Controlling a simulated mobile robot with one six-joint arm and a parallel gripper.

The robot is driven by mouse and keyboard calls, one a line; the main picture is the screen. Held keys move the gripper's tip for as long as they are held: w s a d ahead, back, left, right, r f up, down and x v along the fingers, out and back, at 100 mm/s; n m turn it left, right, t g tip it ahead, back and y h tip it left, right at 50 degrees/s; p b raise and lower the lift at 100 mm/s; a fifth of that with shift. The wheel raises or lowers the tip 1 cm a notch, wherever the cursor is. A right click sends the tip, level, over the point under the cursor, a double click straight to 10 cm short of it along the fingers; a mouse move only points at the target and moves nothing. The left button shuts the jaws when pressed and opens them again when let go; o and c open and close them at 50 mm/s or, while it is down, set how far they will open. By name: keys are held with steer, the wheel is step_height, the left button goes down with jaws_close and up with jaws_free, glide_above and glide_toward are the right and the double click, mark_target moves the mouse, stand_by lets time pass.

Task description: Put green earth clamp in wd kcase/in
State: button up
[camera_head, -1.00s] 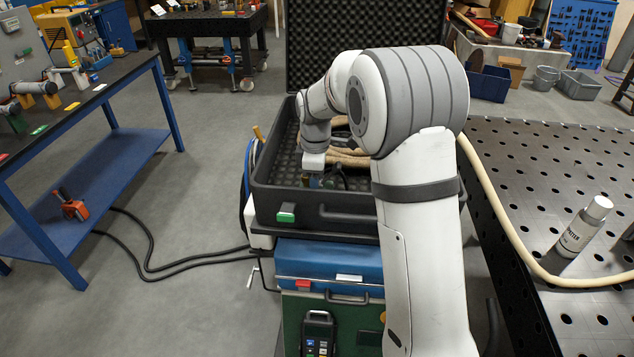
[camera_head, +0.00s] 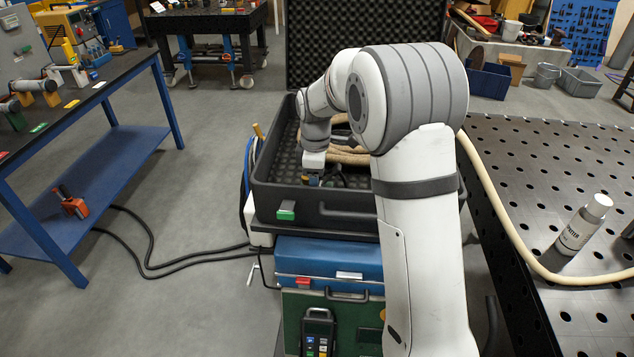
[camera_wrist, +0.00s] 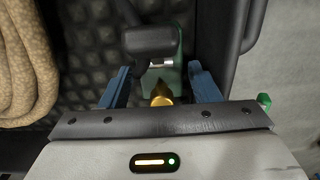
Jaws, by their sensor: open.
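The open black case (camera_head: 350,217) stands on top of a stack of boxes, with its foam-lined lid (camera_head: 365,40) raised at the back. My gripper (camera_head: 314,180) is low inside the case, near its front wall. In the wrist view its two blue fingers (camera_wrist: 158,88) are apart. The green earth clamp (camera_wrist: 172,78) lies between and just beyond the fingers, over the dark foam floor. A dark grey piece (camera_wrist: 150,40) and a brass-coloured tip (camera_wrist: 161,93) show with it. I cannot see clear contact between the fingers and the clamp. In the head view the clamp is too small to make out.
A coiled tan hose (camera_wrist: 25,65) lies in the case beside the gripper. A perforated black table (camera_head: 560,160) with a white bottle (camera_head: 583,225) stands at right. A blue bench (camera_head: 95,165) stands at left.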

steer(key=s+d+r+m+b, duration=0.1)
steer(key=s+r, duration=0.1)
steer(key=r, duration=0.5)
steer(key=s+d+r+m, duration=0.1)
steer(key=s+r+m, duration=0.15)
steer(key=r, duration=0.35)
steer(key=s+d+f+m+t, duration=0.1)
steer(key=s+m, duration=0.3)
steer(key=s, duration=0.4)
steer(key=s+d+f+m+t, duration=0.1)
steer(key=s+d+m, duration=0.3)
steer(key=s, duration=0.5)
steer(key=s+d+f+m+t, duration=0.1)
steer(key=s+m, duration=0.3)
steer(key=s, duration=0.4)
steer(key=shift+s+d+f, duration=0.4)
steer(key=shift+d+f, duration=0.3)
steer(key=shift+r, duration=0.1)
